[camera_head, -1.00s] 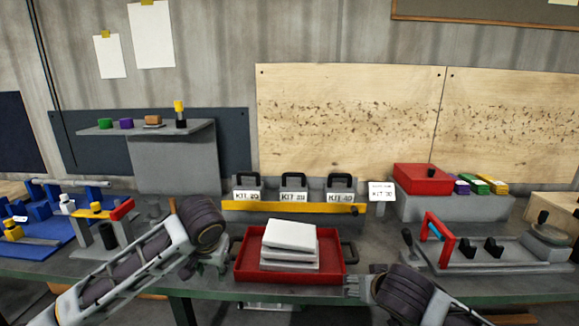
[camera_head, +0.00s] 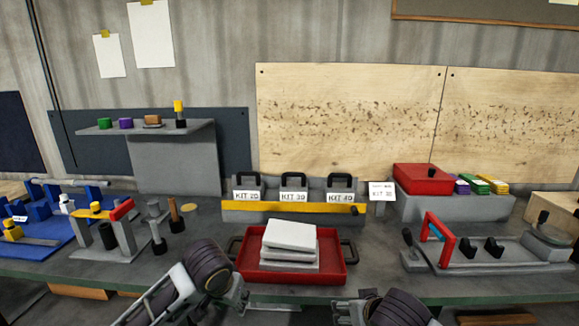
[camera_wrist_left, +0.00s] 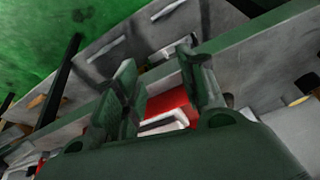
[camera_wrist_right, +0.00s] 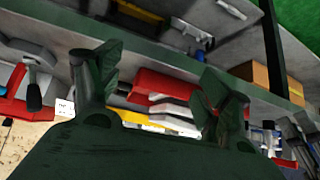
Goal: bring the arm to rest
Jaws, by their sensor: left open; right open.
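My right gripper (camera_head: 347,312) is at the bottom of the head view, by the table's front edge and below the red tray (camera_head: 240,270). In the right wrist view its two fingers (camera_wrist_right: 160,92) stand wide apart with nothing between them. My left gripper (camera_head: 238,296) is near the table edge at the lower left of the tray. In the left wrist view its fingers (camera_wrist_left: 168,85) are apart and empty, with the tray's red showing beyond them. The tray holds a stack of white pieces (camera_head: 290,236) and touches neither gripper, as far as I can see.
Behind the tray stands a rack with a yellow bar (camera_head: 293,208) and several labelled kits. A fixture with a red frame (camera_head: 440,242) is at right. A stand with a yellow and red top (camera_head: 100,212) and black-based tools (camera_head: 158,240) are at left. The table's green front edge (camera_head: 400,300) runs below.

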